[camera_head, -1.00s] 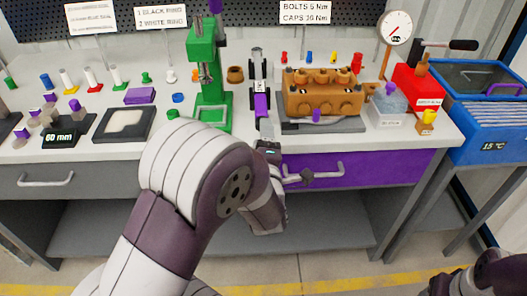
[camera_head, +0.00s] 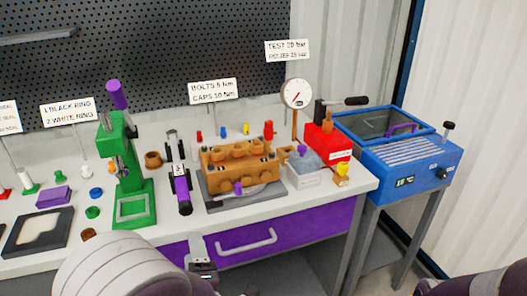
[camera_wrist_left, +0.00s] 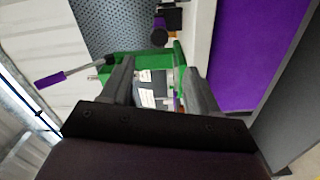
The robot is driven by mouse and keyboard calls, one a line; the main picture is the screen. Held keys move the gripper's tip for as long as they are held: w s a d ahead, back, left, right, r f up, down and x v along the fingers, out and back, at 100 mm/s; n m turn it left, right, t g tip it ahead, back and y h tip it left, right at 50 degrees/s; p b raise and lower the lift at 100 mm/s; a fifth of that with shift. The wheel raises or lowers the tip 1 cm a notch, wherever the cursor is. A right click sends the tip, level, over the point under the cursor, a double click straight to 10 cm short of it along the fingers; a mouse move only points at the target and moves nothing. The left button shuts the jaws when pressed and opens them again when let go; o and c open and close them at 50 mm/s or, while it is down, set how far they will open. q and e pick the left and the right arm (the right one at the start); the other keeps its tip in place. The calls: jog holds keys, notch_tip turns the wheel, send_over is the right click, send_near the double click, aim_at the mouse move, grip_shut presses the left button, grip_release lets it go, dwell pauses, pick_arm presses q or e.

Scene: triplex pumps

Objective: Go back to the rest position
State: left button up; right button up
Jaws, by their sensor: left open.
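My left arm comes in at the bottom of the head view, with its gripper (camera_head: 201,265) low in front of the bench, before the purple drawer. In the left wrist view the two dark fingers of this gripper (camera_wrist_left: 160,85) stand apart with nothing held between them. The green press (camera_wrist_left: 108,72) shows beyond the fingers there, with its purple-handled lever (camera_wrist_left: 62,78). Dark parts of my body show at the bottom right of the head view, but I cannot make out the right gripper.
The bench holds the green press (camera_head: 130,190), a brown pump block (camera_head: 240,163), a black and purple tool (camera_head: 181,190) and a red hand pump (camera_head: 325,143). A purple drawer (camera_head: 275,238) is below. A blue bath (camera_head: 415,170) stands right.

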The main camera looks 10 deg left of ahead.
pick_arm(q)
jog(key=s+d+f+m+g+h, duration=0.3)
jog(key=d+f+m+g+h, duration=0.5)
jog(key=d+f+m+h, duration=0.45)
jog(key=s+a+m+g+y, duration=0.15)
jog(key=s+m+g, duration=0.25)
jog(key=m, duration=0.4)
jog(key=a+r+g+y+p, duration=0.2)
jog(key=a+r, duration=0.3)
jog(key=a, duration=0.2)
notch_tip(320, 180, up, 16)
jog(key=p, duration=1.5)
jog(key=shift+d+m+p, duration=0.35)
jog(key=shift+m+p, duration=0.05)
jog(key=shift+m, duration=0.05)
jog(key=shift+f, duration=0.1)
